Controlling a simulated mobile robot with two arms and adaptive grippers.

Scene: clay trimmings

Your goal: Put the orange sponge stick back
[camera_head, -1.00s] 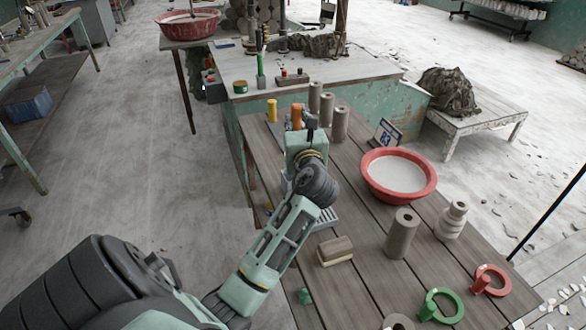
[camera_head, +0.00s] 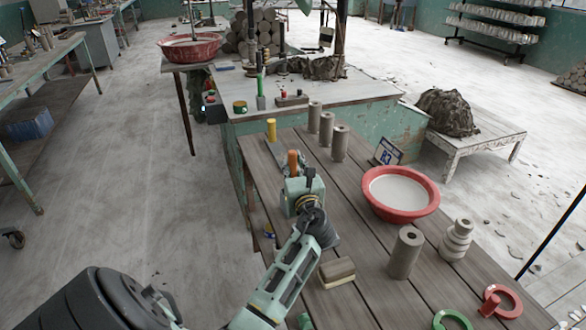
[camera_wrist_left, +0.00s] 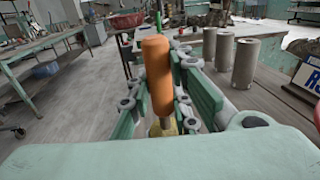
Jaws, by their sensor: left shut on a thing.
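The orange sponge stick (camera_head: 292,160) stands about upright at my left gripper (camera_head: 297,172), over the far left part of the plank table (camera_head: 350,215). In the left wrist view the orange handle (camera_wrist_left: 156,72) rises between the green fingers of my left gripper (camera_wrist_left: 168,95), which is shut on the stick. A thin metal shank shows below the handle, with a little yellow near its foot. My gripper hides the stick's lower end in the head view. A yellow stick (camera_head: 271,129) stands farther back. My right gripper is out of view.
Several grey clay cylinders (camera_head: 339,143) stand right of the stick, near a small sign (camera_head: 387,152). A red basin (camera_head: 425,205) of pale liquid stands to the right. A wood-topped block (camera_head: 337,271) and a clay cylinder (camera_head: 404,252) are nearer. The table's left edge is close to my arm.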

